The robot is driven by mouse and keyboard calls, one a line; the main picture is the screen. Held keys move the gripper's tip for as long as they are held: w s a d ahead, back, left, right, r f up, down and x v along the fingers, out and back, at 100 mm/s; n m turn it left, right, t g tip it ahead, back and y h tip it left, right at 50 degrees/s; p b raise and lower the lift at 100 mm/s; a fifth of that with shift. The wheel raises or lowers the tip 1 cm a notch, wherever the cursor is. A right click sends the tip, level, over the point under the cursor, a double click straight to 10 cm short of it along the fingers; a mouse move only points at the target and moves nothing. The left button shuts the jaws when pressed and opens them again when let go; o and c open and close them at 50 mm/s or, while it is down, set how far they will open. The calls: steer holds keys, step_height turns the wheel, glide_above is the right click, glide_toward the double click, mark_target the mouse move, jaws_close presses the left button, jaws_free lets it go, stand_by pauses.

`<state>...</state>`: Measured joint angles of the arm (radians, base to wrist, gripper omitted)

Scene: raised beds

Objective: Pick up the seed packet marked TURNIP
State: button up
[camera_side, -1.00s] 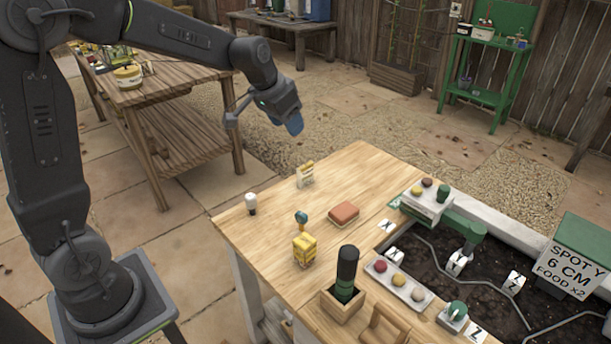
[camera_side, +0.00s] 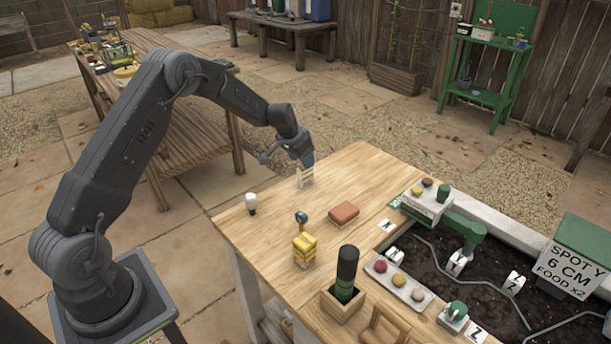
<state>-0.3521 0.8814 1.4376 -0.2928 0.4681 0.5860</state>
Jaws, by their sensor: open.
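My gripper (camera_side: 308,160) is open, its blue tips low over the back left part of the wooden table, just above a small cream packet holder (camera_side: 305,180). The tips partly cover the holder's top, and I cannot tell whether they touch it. A yellow block-like stack (camera_side: 304,252) stands nearer the front of the table. No lettering on either is readable from here, so I cannot tell which thing is marked TURNIP.
On the table (camera_side: 260,235) are a white bulb-like item (camera_side: 251,203), a teal-topped item (camera_side: 301,218), a reddish-brown block (camera_side: 344,214) and a dark bottle (camera_side: 346,272) in a wooden box. A soil bed (camera_side: 480,290) lies at the right.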

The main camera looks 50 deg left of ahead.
mark_target(306, 175)
steer(key=shift+s+x, duration=0.15)
steer(key=shift+x, duration=1.4)
steer(key=shift+s+x, duration=0.1)
steer(key=shift+x, duration=1.5)
steer(key=shift+d, duration=0.2)
jaws_close()
